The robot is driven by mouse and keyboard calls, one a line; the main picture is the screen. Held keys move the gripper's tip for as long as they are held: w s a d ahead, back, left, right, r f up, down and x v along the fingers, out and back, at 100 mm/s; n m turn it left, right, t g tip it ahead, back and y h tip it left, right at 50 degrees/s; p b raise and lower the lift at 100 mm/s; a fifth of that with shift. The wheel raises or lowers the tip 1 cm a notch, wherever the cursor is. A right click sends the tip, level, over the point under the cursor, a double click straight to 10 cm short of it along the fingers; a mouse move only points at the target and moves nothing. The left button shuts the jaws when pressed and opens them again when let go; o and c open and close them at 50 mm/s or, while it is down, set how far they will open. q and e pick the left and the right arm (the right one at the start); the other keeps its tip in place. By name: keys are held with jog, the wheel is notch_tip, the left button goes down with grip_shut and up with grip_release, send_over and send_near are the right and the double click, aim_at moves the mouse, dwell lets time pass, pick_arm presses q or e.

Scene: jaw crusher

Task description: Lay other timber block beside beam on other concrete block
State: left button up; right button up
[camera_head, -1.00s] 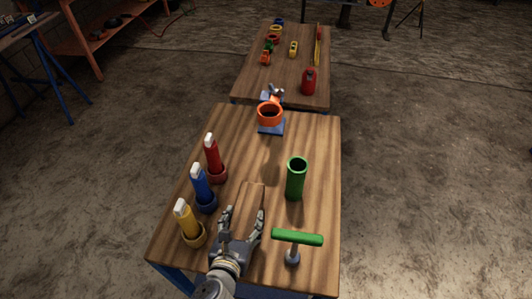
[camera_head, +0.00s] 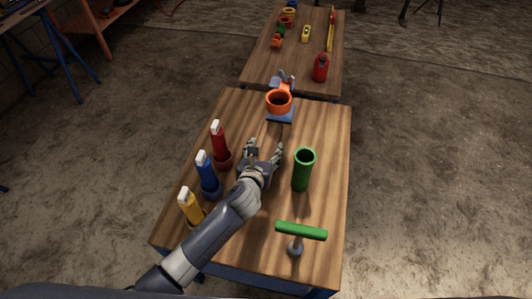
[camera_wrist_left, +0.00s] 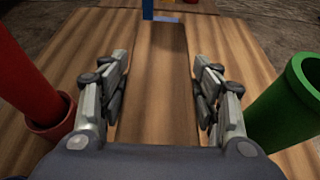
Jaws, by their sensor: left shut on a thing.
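My left gripper (camera_head: 264,152) is over the middle of the near wooden table, between the red tube and the green tube. In the left wrist view, its two fingers (camera_wrist_left: 161,75) are on either side of a brown timber block (camera_wrist_left: 163,95), which they are shut on. The block points away from the wrist. Its wood looks much like the tabletop, and in the head view it is hard to make out. No beam or concrete block can be picked out. My right gripper is not in view.
Red (camera_head: 218,142), blue (camera_head: 206,170) and yellow (camera_head: 189,205) white-tipped pieces stand in holders at left. A green tube (camera_head: 303,170) and a green T-handle (camera_head: 301,232) stand at right. An orange ring holder (camera_head: 279,101) is at the far edge. A second table (camera_head: 290,62) stands beyond.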

pick_arm(q)
jog(key=shift+w+d+r, duration=0.1)
jog(key=shift+w+d, duration=0.1)
jog(key=shift+w, duration=0.75)
jog(key=shift+f+b, duration=0.6)
jog(key=shift+f, duration=1.2)
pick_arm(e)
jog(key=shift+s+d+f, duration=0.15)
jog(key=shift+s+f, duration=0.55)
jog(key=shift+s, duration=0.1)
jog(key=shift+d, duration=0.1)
pick_arm(q)
jog(key=o, duration=1.5)
jog(key=shift+s+f, duration=0.1)
jog(key=shift+f, duration=0.05)
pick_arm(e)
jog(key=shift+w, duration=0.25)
